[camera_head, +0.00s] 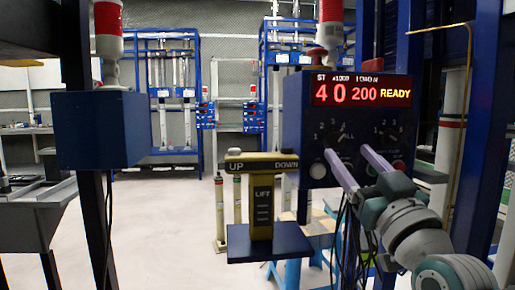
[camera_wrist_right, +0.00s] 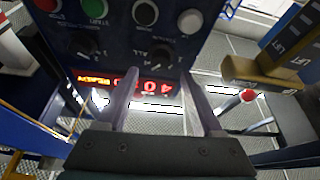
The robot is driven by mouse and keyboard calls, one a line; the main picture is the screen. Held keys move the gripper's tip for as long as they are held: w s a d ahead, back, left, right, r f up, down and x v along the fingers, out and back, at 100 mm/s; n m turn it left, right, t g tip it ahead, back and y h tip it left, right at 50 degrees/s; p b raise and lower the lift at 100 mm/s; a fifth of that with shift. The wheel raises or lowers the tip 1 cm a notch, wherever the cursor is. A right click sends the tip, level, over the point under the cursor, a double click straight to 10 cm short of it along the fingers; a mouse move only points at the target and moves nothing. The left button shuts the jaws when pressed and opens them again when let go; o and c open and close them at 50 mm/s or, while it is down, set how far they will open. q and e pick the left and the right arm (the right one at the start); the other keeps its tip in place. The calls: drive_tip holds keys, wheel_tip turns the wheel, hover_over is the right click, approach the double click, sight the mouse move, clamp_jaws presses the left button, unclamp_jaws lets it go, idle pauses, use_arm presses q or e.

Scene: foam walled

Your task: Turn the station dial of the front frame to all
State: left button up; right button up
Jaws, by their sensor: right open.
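The front frame's control box (camera_head: 299,105) is dark blue, with a lit red display (camera_head: 361,92) reading "4 0 200 READY"; the 4 stands under "ST". The station dial (camera_wrist_right: 159,57) is a dark knob in the wrist view. In the head view its scale shows numbers and "ALL", and my finger partly covers it. My right gripper (camera_head: 346,150) is open in front of the panel. In the wrist view its fingertips (camera_wrist_right: 161,74) lie either side of the dial's lower part; contact cannot be told. The dial's exact pointer direction is unclear. My left gripper is not in view.
A second dial (camera_wrist_right: 89,46) is beside the station dial, with red, green (camera_wrist_right: 95,10), black and white (camera_wrist_right: 190,22) buttons near. A yellow-topped LIFT lever post (camera_head: 262,205) stands left of the panel. Blue frame posts stand right; open floor (camera_head: 165,215) lies left.

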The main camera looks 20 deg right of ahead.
sight(338, 140)
drive_tip(key=shift+b+x, duration=0.3)
drive_tip(key=shift+x, duration=2)
drive_tip(key=shift+c, duration=0.2)
clamp_jaws()
